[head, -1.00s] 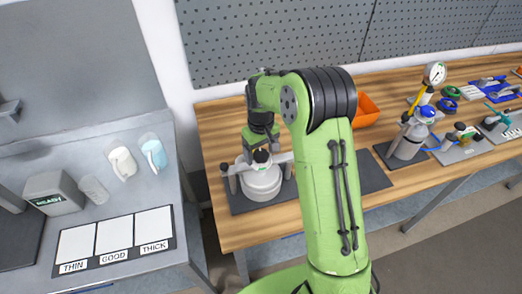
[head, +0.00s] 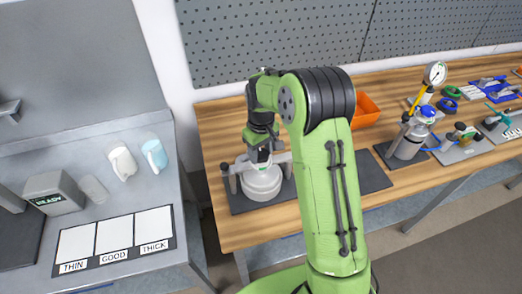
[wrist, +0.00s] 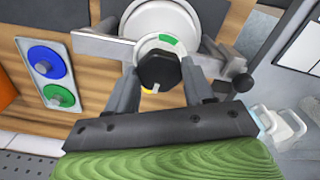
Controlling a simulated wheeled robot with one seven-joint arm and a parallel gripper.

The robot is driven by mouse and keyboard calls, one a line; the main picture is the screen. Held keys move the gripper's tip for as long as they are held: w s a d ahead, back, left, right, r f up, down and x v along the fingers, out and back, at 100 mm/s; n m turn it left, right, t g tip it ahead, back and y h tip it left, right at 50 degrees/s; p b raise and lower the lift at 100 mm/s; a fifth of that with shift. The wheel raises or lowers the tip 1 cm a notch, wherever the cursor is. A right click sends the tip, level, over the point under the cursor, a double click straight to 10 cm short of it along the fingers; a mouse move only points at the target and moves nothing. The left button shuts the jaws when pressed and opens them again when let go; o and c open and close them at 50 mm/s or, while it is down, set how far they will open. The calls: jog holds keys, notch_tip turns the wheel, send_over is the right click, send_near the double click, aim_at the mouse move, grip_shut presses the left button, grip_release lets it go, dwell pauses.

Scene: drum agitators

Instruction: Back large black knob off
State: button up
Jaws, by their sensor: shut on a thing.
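The large black knob (wrist: 158,70) shows in the wrist view, on top of a white drum (wrist: 160,20) with a metal cross bar (wrist: 100,46). My gripper (wrist: 160,80) has one finger on each side of the knob and is shut on it. In the head view my gripper (head: 262,160) is over the white drum (head: 262,183), pointing down. There my gripper hides most of the knob.
The drum stands on a dark mat on the wooden bench. A panel with a blue knob (wrist: 45,62) and a green knob (wrist: 59,96) is beside it in the wrist view. An orange bin (head: 366,110) and a gauge bottle (head: 408,140) stand to the right in the head view.

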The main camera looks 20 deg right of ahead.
aim_at(261, 153)
jog(key=n, duration=0.6)
jog(key=shift+b, duration=0.4)
jog(key=n+b, duration=0.1)
jog(key=n, duration=0.4)
jog(key=shift+f+n, duration=0.1)
jog(key=shift+n, duration=0.3)
jog(key=shift+s, duration=0.1)
jog(key=o, duration=1)
jog(key=shift+o, duration=0.2)
notch_tip(261, 153, up, 16)
jog(key=p, duration=0.1)
